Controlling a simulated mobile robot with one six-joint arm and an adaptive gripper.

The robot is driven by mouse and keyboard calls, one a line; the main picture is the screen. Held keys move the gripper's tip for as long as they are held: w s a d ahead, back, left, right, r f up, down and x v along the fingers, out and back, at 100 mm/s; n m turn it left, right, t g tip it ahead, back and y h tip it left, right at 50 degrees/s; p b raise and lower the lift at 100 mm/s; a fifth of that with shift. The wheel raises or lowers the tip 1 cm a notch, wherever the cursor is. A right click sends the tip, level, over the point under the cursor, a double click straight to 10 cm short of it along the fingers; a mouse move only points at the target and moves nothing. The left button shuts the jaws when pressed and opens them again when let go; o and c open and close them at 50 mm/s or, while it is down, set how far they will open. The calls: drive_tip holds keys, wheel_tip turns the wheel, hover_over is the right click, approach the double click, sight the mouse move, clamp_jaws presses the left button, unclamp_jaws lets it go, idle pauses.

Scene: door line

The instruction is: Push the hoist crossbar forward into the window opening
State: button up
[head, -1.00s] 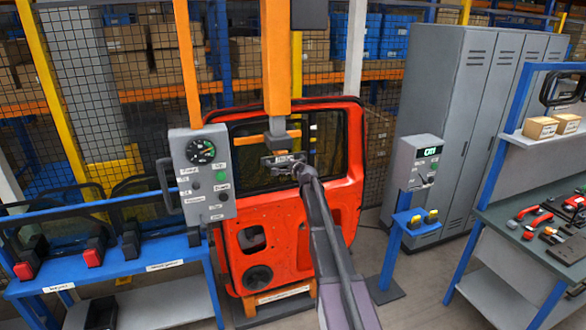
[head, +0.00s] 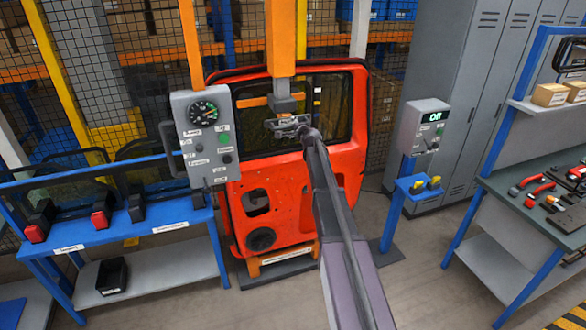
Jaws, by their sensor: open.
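The orange hoist column (head: 281,45) hangs down in front of the red door (head: 279,193). At its lower end is a grey block (head: 285,103), with an orange crossbar (head: 253,102) showing to its left at the height of the window opening (head: 340,103). My arm reaches up from the bottom right. My gripper (head: 283,122) is just below the grey block, in front of the window opening. Its fingers are small here, and I cannot tell whether they touch the crossbar. Part of the crossbar is hidden behind the column and block.
A grey control box with a gauge (head: 205,138) hangs left of the door. A blue rack with glass panes (head: 120,217) stands at left. A grey box on a blue post (head: 424,127) and a tool bench (head: 540,210) stand at right. Floor is clear between post and bench.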

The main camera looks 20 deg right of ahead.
drive_tip(key=s+f+p+v, duration=0.1)
drive_tip(key=f+p+v, duration=0.15)
drive_tip(key=v, duration=2.35)
drive_tip(key=s+a+f+n+g+y+b, duration=0.2)
drive_tip(key=a+f+n+b, duration=0.4)
drive_tip(key=a+f, duration=0.4)
drive_tip(key=shift+a+f+n+g+y+b, duration=0.2)
drive_tip(key=shift+f+n+g+y+b, duration=0.15)
drive_tip(key=shift+f+g+y, duration=0.55)
drive_tip(key=shift+f, duration=0.15)
drive_tip(key=s+a+f+n+g+b, duration=0.7)
drive_tip(key=s+a+f, duration=0.25)
drive_tip(key=f, duration=0.45)
drive_tip(key=s+f+n+g+h+b, duration=0.3)
drive_tip(key=s+f, duration=0.3)
drive_tip(key=s, duration=0.4)
drive_tip(key=shift+s+a+n+g+h, duration=0.4)
drive_tip(key=shift+n+g, duration=0.25)
drive_tip(key=shift+g, duration=0.25)
